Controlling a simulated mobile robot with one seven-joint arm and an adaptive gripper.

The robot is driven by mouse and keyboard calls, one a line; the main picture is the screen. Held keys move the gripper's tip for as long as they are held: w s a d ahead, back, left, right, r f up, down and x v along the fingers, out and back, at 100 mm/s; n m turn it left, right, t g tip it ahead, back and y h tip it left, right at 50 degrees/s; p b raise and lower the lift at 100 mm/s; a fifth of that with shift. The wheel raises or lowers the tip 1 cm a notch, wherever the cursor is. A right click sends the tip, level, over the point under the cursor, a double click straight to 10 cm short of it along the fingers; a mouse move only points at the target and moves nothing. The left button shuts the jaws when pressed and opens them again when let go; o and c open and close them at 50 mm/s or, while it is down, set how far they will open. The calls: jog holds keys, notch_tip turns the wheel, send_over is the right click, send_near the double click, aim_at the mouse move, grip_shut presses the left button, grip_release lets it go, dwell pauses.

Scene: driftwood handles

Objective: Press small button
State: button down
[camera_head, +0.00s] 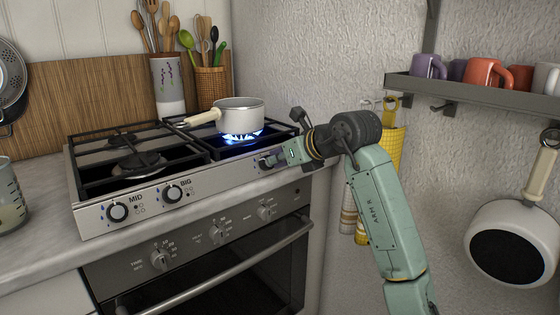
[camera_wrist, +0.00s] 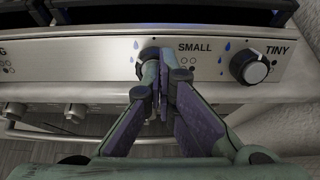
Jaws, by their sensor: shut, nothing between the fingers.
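The small knob (camera_wrist: 148,52), left of the "SMALL" label on the steel stove front, shows only partly in the wrist view. My gripper (camera_wrist: 163,65) is shut and empty, its two fingertips together in front of the knob and hiding most of it. I cannot tell whether they touch it. In the head view my gripper (camera_head: 268,161) is at the right part of the stove's front panel, and it covers the knob there.
The tiny knob (camera_wrist: 249,66) is just right. A white pot (camera_head: 241,115) sits over a lit blue flame (camera_head: 243,136). The big knob (camera_head: 172,194) and mid knob (camera_head: 117,212) are left. Oven knobs and a handle (camera_head: 235,262) lie below. A textured wall (camera_head: 310,60) is close right.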

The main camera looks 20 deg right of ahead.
jog(key=shift+w+a+f, duration=0.15)
jog(key=shift+w+f, duration=0.05)
jog(key=shift+f, duration=0.05)
jog(key=v, duration=0.8)
jog(key=shift+s+r, duration=0.25)
jog(key=c, duration=2.4)
grip_release()
